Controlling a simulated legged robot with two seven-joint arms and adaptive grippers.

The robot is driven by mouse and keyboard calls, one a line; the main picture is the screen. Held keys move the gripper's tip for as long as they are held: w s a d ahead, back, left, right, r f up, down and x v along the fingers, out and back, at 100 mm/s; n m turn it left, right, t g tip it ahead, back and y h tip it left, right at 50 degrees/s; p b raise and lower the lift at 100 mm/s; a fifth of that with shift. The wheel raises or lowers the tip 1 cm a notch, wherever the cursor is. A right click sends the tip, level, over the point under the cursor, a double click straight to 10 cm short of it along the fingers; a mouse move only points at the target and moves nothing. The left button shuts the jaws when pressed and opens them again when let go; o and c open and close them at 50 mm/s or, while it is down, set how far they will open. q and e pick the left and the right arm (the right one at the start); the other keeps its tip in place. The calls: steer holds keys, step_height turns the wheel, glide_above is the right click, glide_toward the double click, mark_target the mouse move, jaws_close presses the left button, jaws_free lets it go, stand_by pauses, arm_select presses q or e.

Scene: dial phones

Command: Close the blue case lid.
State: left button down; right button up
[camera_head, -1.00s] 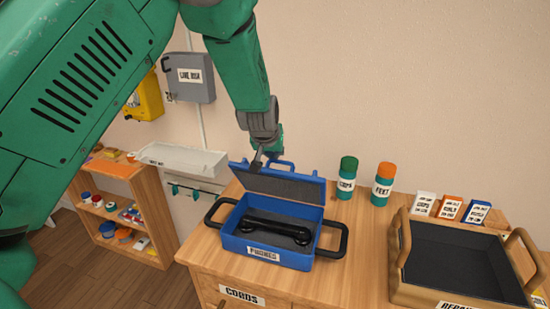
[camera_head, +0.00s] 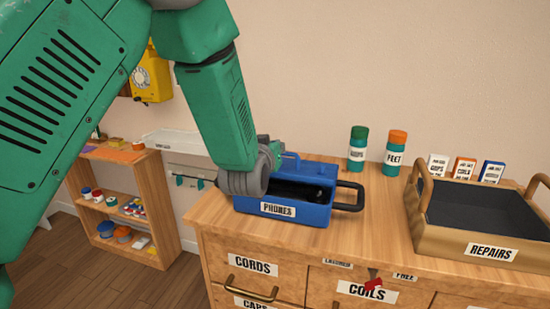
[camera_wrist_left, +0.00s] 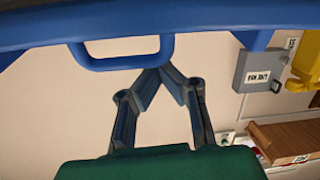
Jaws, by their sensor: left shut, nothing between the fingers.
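The blue case (camera_head: 285,211), labelled PHONES, sits on the wooden cabinet top. Its blue lid (camera_head: 308,169) is partly open; a dark gap with part of a black handset (camera_head: 318,194) shows under it. My left gripper's wrist is at the case's left side in the head view and covers that part of the case and lid; its fingers are hidden there. In the left wrist view my left gripper (camera_wrist_left: 163,72) is shut and empty, its tips at the blue lid handle (camera_wrist_left: 118,64). Contact cannot be told. My right gripper is not in view.
A brown REPAIRS tray (camera_head: 490,250) stands to the right. Two bottles, GOOPS (camera_head: 357,150) and FEET (camera_head: 395,155), and small boxes (camera_head: 465,168) stand at the back. Drawers are below. A low shelf (camera_head: 120,205) is at the left.

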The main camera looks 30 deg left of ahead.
arm_select(q)
steer(key=f+b, duration=0.1)
steer(key=s+f+t+b, duration=0.1)
steer(key=f+t+b, duration=0.1)
steer(key=shift+s+d+f+y, duration=0.1)
steer(key=shift+s+f+y, duration=0.05)
steer(key=shift+s+y, duration=0.2)
steer(key=shift+s+d+f+b, duration=0.15)
steer(key=shift+s+f+b, duration=0.4)
steer(key=shift+b, duration=0.55)
steer(key=shift+f, duration=0.1)
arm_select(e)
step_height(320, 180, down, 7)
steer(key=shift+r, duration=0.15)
arm_select(q)
steer(key=shift+s+d+f, duration=0.1)
steer(key=shift+f, duration=0.1)
